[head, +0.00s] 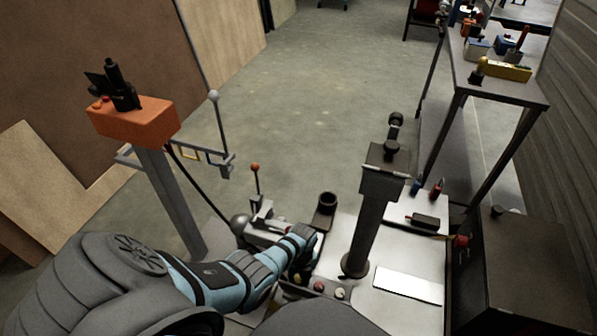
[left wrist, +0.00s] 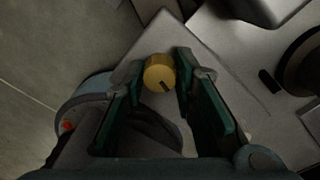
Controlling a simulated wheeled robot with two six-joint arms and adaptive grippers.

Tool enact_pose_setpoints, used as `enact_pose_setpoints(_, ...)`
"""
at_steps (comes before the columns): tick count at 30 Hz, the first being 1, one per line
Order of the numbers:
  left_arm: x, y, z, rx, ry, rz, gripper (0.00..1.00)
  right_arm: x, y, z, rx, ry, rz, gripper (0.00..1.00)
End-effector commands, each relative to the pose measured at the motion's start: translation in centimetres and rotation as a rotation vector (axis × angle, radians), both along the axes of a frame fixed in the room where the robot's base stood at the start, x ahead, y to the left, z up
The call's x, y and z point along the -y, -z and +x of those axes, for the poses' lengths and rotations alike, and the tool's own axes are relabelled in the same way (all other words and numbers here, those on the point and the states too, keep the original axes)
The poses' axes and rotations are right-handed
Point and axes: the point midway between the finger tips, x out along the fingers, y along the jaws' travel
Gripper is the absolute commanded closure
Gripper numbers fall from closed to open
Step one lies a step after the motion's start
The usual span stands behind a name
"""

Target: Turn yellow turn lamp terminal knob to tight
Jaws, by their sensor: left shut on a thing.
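The yellow turn lamp terminal knob (left wrist: 158,70) is a short round cap with a dark mark on its face, pointing to the lower right in the left wrist view. It sits between the two green-lined fingers of my left gripper (left wrist: 162,66), which is shut on it. In the head view my left arm reaches in from the lower left, and the gripper (head: 304,262) is low at the left edge of a pale bench top. The wrist and fingers largely hide the knob there. My right gripper is in neither view.
A dark post (head: 368,225) stands on the pale bench top (head: 400,262) just right of my gripper. A black cup-like part (head: 326,203) stands behind it. An orange box (head: 135,121) on a stand is at left. A dark cabinet (head: 535,265) is at right. Open floor lies beyond.

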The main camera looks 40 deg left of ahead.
Motion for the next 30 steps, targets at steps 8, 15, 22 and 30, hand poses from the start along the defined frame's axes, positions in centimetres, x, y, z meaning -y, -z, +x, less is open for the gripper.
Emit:
enact_pose_setpoints(8, 0.09, -0.03, 0.01, -0.001, 0.172, -0.001, 1.0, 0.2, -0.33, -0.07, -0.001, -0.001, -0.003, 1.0)
enact_pose_setpoints(15, 0.11, 0.0, 0.01, 0.0, 0.243, -0.001, 1.0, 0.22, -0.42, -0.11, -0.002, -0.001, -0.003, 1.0)
enact_pose_setpoints(22, 0.11, 0.02, 0.01, 0.001, 0.261, -0.001, 1.0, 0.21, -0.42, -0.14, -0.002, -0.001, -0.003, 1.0)
enact_pose_setpoints(30, 0.11, 0.02, 0.01, 0.0, 0.26, -0.001, 0.73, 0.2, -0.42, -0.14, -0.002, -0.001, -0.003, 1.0)
